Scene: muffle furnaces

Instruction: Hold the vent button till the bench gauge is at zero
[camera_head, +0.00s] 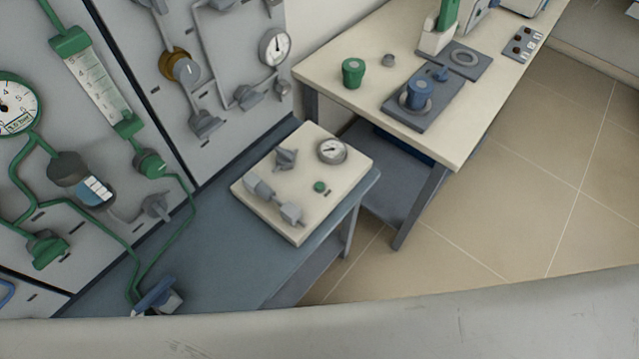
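A cream panel box (345,182) sits on the blue-grey bench (215,262) in the middle of the view. A small round gauge (332,150) is at its far right corner. The gauge has a white face and a dark needle; its reading is too small to tell. A small green button (320,187) stands on the panel in front of the gauge. No label shows that it is the vent button. A grey knob (286,158) and a grey fitting with two blocks (272,200) are also on the panel. Neither of my grippers is in view, and nothing touches the button.
Wall panels at left carry green pipes, a large gauge (14,105), valves and another gauge (274,47). A blue-handled fitting (158,296) is at the bench's near left. A cream table (330,72) behind holds a green jar (353,73) and blue apparatus (418,92). Floor at right is clear.

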